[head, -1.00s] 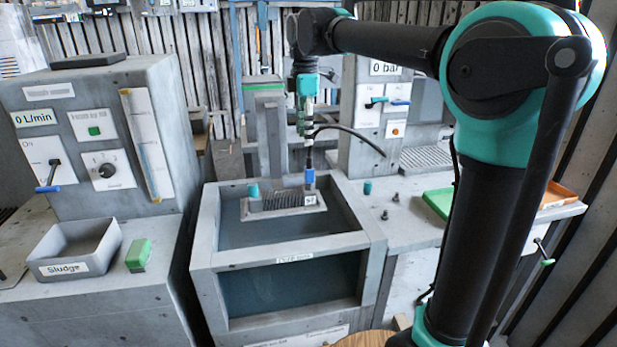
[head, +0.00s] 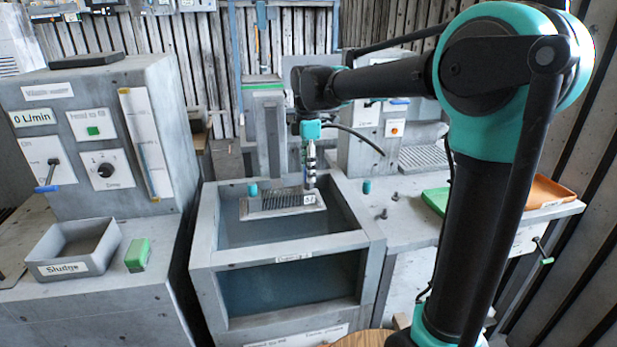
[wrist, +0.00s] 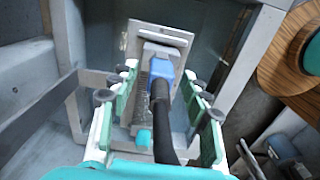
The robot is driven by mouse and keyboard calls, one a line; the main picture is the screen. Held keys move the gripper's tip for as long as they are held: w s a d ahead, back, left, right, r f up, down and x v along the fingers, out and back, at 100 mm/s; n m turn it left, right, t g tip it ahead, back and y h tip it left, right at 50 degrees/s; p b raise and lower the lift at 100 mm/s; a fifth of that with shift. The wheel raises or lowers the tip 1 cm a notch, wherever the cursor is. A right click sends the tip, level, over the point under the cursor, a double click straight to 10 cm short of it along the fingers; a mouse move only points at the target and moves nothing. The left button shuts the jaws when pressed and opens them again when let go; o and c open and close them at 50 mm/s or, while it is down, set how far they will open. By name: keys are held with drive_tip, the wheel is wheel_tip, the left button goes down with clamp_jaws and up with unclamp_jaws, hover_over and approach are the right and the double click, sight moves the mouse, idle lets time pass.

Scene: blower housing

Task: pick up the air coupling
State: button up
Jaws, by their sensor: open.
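The air coupling seems to be the blue connector on a black hose, which the wrist view shows from above (wrist: 162,69). It stands on the grey finned plate in the tank; the plate shows in the head view (head: 265,208). My gripper (head: 310,186) points down over the right end of that plate and hides the coupling in the head view. In the wrist view my gripper (wrist: 160,75) is open, with one finger on each side of the coupling and hose. Gaps show on both sides; contact at the fingertips cannot be told.
Grey tank walls (head: 280,252) surround the plate. A teal peg (head: 252,189) stands at the plate's left end, another (head: 367,187) on the right bench. The black hose (head: 355,134) arches right behind my gripper. A sludge tray (head: 75,245) and green block (head: 138,256) lie left.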

clamp_jaws()
idle(0.3)
wheel_tip(320, 180, up, 20)
idle(0.7)
